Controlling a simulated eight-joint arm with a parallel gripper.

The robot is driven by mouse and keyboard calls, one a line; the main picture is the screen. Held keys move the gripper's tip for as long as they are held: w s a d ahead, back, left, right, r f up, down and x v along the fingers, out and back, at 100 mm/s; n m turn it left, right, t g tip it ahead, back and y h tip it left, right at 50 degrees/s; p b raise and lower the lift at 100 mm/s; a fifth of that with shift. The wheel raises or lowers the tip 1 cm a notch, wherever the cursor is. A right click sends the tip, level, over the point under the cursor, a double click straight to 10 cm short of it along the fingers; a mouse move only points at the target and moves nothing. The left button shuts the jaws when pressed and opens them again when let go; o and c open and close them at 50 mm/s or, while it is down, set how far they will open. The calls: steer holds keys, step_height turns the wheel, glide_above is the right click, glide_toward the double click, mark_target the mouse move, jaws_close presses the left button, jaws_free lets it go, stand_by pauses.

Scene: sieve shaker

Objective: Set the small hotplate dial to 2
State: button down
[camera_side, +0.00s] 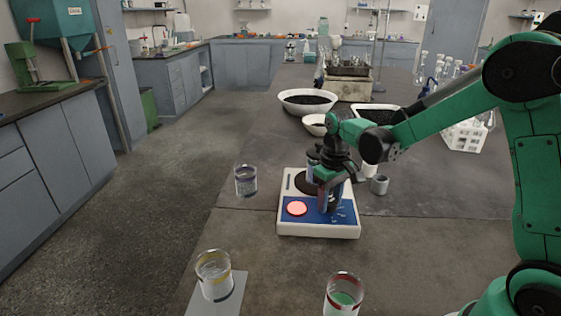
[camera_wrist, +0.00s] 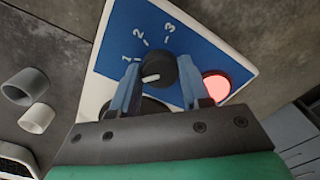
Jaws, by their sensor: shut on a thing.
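The small hotplate (camera_side: 318,229) is a white box with a blue front panel and stands on the dark bench in the side view. Its round black dial (camera_wrist: 160,68) shows in the wrist view, beside the printed numbers 1, 2 and 3 on the blue panel (camera_wrist: 195,45). In the side view my gripper hides the dial.
A lit red disc (camera_wrist: 217,85) is close to one finger. Glass beakers stand at the left (camera_side: 246,181) and front (camera_side: 214,275). Small grey cups (camera_side: 380,185) are just right of the hotplate. White bowls (camera_side: 307,101) stand behind.

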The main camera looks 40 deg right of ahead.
mark_target(330, 201)
steer(key=m, duration=1.1)
steer(key=shift+m, duration=1.9)
steer(key=shift+c, duration=2.1)
jaws_free()
steer(key=shift+r, duration=2.8)
